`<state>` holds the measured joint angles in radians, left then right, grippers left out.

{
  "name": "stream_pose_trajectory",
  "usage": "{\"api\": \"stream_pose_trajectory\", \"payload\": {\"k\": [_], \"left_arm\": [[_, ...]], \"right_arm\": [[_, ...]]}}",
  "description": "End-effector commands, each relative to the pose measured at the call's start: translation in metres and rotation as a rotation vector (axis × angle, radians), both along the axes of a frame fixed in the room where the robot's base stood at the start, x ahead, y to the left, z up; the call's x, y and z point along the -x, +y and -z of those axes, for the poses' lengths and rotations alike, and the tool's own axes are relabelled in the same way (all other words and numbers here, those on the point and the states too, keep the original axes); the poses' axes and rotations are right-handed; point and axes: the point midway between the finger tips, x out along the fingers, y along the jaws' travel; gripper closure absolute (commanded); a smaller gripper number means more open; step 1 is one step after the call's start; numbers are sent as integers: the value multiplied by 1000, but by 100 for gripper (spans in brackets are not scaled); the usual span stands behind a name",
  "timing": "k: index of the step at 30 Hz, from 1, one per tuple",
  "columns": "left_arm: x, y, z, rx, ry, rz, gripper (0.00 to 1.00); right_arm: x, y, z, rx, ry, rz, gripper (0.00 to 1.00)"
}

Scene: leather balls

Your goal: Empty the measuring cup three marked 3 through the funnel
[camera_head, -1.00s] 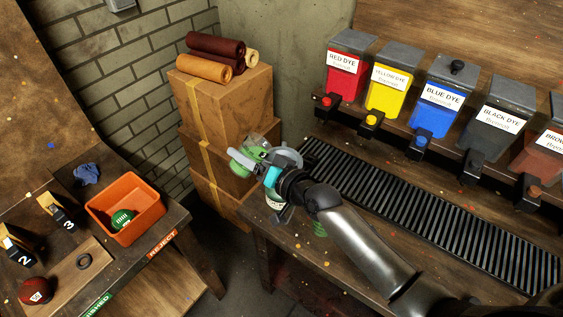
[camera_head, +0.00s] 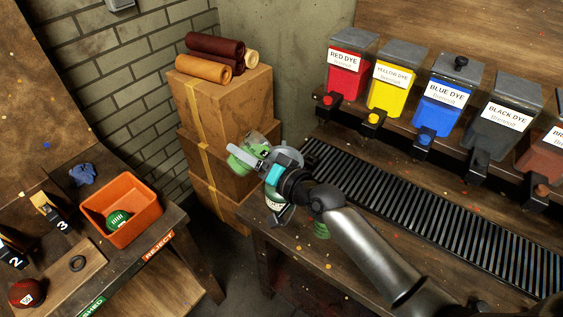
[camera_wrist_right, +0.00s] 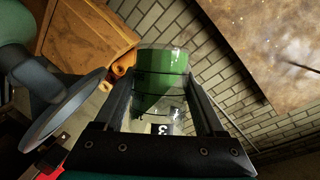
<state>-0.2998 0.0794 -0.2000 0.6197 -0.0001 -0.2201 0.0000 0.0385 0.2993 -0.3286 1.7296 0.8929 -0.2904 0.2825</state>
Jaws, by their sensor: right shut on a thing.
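My right gripper (camera_head: 250,158) is shut on the clear measuring cup (camera_head: 238,162), which holds green liquid. In the right wrist view the cup (camera_wrist_right: 162,75) sits between the two fingers, with a label reading 3 near the palm and the green toward the far end. The cup looks tilted; the exact angle is hard to tell. A grey funnel (camera_head: 288,156) shows beside the gripper, partly hidden by it; its round rim also shows at left in the wrist view (camera_wrist_right: 62,112). A bottle with a pale label (camera_head: 275,204) stands below, partly covered by my wrist. My left gripper is out of view.
Stacked cardboard boxes (camera_head: 235,102) with leather rolls stand behind the cup. Dye dispensers (camera_head: 440,108) line the back of the bench above a slatted grate (camera_head: 430,215). An orange bin (camera_head: 142,200) with a green ball sits on the left table.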

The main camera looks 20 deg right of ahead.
Motion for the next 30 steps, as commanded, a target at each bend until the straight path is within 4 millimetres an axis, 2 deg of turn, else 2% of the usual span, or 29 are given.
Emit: {"api": "stream_pose_trajectory", "payload": {"k": [15, 30], "left_arm": [[0, 0, 17, 0, 1, 0, 48], [0, 0, 21, 0, 0, 0, 48]], "right_arm": [[0, 0, 3, -69, 7, 0, 90], [0, 0, -1, -123, 15, 0, 90]]}}
